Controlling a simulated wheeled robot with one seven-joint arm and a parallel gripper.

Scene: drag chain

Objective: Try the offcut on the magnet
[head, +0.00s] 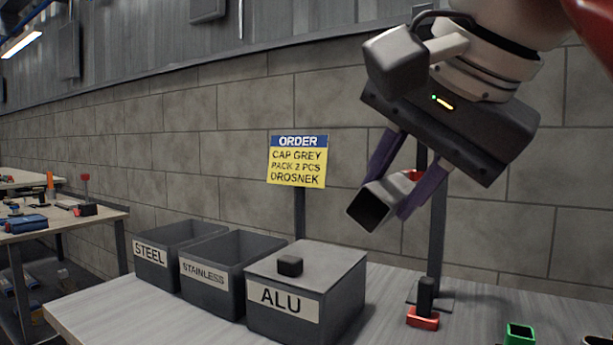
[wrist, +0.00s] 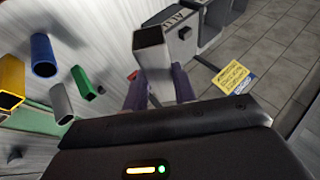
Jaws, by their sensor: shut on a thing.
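My gripper (head: 393,192), with purple fingers, is shut on a grey square-tube offcut (head: 373,208) and holds it tilted in the air above the right part of the bench. The offcut's open end also shows in the wrist view (wrist: 150,38). A small black upright piece on a red base (head: 423,317) stands on the bench below; it may be the magnet, but I cannot tell surely. A red part behind the offcut is mostly hidden. Three grey bins stand to the left: STEEL (head: 150,254) and STAINLESS (head: 204,274) are open, and ALU (head: 290,311) has a lid with a dark knob (head: 289,265).
A yellow order sign (head: 297,165) stands behind the bins. A dark post (head: 437,235) rises behind the offcut. In the wrist view, blue (wrist: 43,55), yellow (wrist: 11,82), green (wrist: 82,82) and grey (wrist: 60,102) tubes lie at the left. Bench is bare between ALU and the red base.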

